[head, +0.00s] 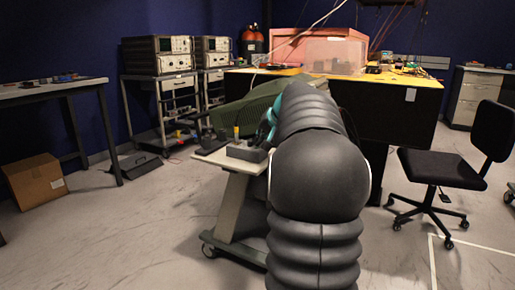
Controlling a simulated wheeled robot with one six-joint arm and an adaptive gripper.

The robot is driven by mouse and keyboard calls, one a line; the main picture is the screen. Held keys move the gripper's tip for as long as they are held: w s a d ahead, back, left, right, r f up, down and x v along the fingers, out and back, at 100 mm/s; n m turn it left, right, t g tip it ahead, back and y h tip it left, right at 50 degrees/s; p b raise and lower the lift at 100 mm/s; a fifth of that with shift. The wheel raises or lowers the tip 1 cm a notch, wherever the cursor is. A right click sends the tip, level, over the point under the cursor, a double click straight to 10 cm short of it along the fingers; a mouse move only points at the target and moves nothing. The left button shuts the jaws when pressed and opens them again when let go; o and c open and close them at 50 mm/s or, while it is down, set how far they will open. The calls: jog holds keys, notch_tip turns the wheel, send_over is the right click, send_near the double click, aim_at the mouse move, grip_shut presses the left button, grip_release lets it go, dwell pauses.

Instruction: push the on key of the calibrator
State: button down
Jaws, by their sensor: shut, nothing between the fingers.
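A small cart (231,207) stands ahead of me with several devices on its light top. A dark grey box (246,153) sits near its front edge and may be the calibrator; its keys are too small to make out. My gripper (261,139) shows only as a small dark shape beside my teal wrist part, close to this box. It is shut and empty, and its fingertips are largely hidden. I cannot tell whether it touches the box. My black ribbed arm covers the right part of the cart.
A dark green housing (243,108) and a yellow-topped item (236,132) are on the cart by the grey box. Behind stands a bench (400,103) with a pink clear enclosure (318,52). A black chair (437,165) is at right.

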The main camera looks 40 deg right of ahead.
aim_at(259, 148)
jog(key=shift+f, duration=0.15)
dwell(0.3)
jog(key=shift+r+p, duration=0.5)
jog(key=shift+r, duration=0.2)
notch_tip(259, 148, up, 6)
jog(key=p, duration=0.5)
